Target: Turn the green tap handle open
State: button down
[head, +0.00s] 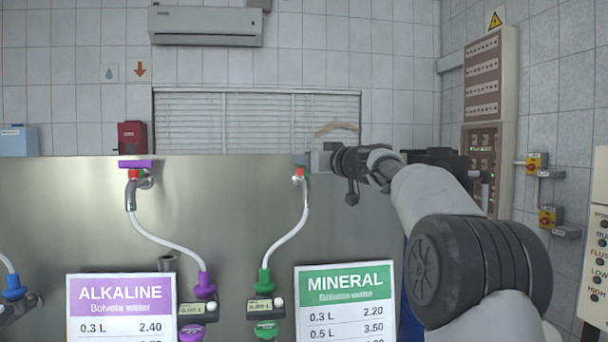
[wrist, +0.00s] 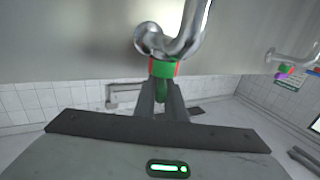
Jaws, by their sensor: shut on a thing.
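The green tap handle (wrist: 162,91) shows in the wrist view between the two fingers of my gripper (wrist: 161,100), which is shut on it. A green and red collar sits just above it under the curved chrome tap. In the head view my gripper (head: 318,160) reaches in from the right to the top of the Mineral tap, and a small bit of the green handle (head: 301,159) shows at its tip. Most of the handle is hidden by the fingers. A white hose (head: 291,236) runs down from this tap to a green nozzle (head: 264,281).
The steel panel (head: 225,215) stands behind the taps. A purple tap handle (head: 135,164) is to the left, over the Alkaline sign (head: 120,308). The Mineral sign (head: 345,303) is below my arm. An electrical cabinet (head: 490,100) stands at the right wall.

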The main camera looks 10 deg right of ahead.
jog(key=m+h, duration=0.1)
jog(key=h, duration=0.1)
jog(key=m+t+h, duration=0.1)
jog(key=shift+a+r+m+h+b, duration=0.1)
jog(key=shift+a+m+h+b, duration=0.05)
jog(key=shift+m+h+b, duration=0.2)
jog(key=shift+r+m+t+h+p, duration=0.15)
jog(key=shift+m+t+h+p, duration=0.15)
jog(key=shift+m+h+p, duration=0.75)
jog(key=shift+h+p, duration=0.65)
jog(key=shift+h, duration=0.05)
jog(key=shift+f+m+h+p, duration=0.3)
jog(key=shift+h+p, duration=0.1)
jog(key=shift+h, duration=0.1)
jog(key=c, duration=1.8)
grip_release()
